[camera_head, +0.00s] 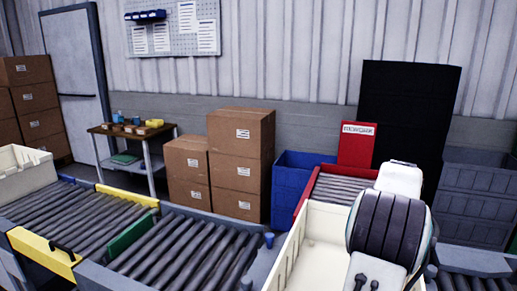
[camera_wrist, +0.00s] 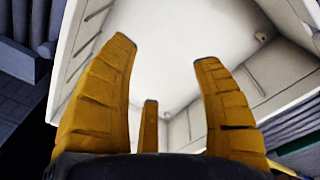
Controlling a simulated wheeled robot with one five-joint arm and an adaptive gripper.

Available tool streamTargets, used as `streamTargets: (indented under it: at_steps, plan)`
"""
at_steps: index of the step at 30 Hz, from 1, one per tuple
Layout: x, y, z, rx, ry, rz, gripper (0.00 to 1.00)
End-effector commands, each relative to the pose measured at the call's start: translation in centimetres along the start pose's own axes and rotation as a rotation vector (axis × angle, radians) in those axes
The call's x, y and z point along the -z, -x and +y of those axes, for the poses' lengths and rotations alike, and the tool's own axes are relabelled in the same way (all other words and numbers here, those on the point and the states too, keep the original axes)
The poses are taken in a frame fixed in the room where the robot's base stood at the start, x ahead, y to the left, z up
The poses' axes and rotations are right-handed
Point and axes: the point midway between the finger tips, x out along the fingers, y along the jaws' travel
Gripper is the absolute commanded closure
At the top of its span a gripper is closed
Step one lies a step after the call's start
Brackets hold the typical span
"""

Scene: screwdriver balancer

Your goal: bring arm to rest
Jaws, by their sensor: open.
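My gripper (camera_wrist: 165,80) shows in the wrist view with its yellow fingers spread apart and nothing between them. It points toward the inside of a white bin (camera_wrist: 180,50), whose pale floor and walls fill the middle of that view. The bin looks empty where it shows. In the head view the white bin (camera_head: 285,258) stands at the lower right, and my arm covers part of it. My gripper is not visible in the head view. I cannot tell how far the fingers are from the bin floor.
Roller conveyors (camera_head: 75,215) run across the front. A red-framed conveyor (camera_head: 345,188) lies behind the bin, with a blue bin (camera_head: 290,180) to its left. Cardboard boxes (camera_head: 240,160) and a small table (camera_head: 132,133) stand farther back. Another white bin (camera_head: 25,172) is at the far left.

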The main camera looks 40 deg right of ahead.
Motion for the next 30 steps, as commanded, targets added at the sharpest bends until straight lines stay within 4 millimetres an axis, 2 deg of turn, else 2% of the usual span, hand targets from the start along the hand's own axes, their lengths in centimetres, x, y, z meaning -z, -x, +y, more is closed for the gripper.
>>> streamTargets:
  at_steps: [1,3,6,8,9,13,15,18,21,24,29,30]
  plan:
    - [2.2,1.3,-3.1,-0.011,0.024,0.015,0.40]
    - [4.3,2.5,-7.1,-0.021,0.037,0.035,0.40]
    - [6.3,4.1,-13.1,-0.032,0.056,0.068,0.40]
    - [6.8,4.8,-16.8,-0.033,0.067,0.089,0.40]
    - [7.0,5.3,-19.1,-0.034,0.075,0.105,0.40]
    - [6.2,6.2,-26.4,-0.025,0.098,0.154,0.40]
    - [5.1,6.3,-29.9,-0.015,0.109,0.181,0.40]
    - [3.1,6.2,-34.1,0.005,0.125,0.216,0.40]
    - [0.8,5.8,-37.2,0.029,0.136,0.246,0.40]
    - [-1.2,5.2,-39.4,0.052,0.146,0.267,0.40]
    - [-3.6,4.3,-41.4,0.082,0.154,0.288,0.40]
    - [-4.0,4.2,-41.6,0.087,0.155,0.292,0.37]
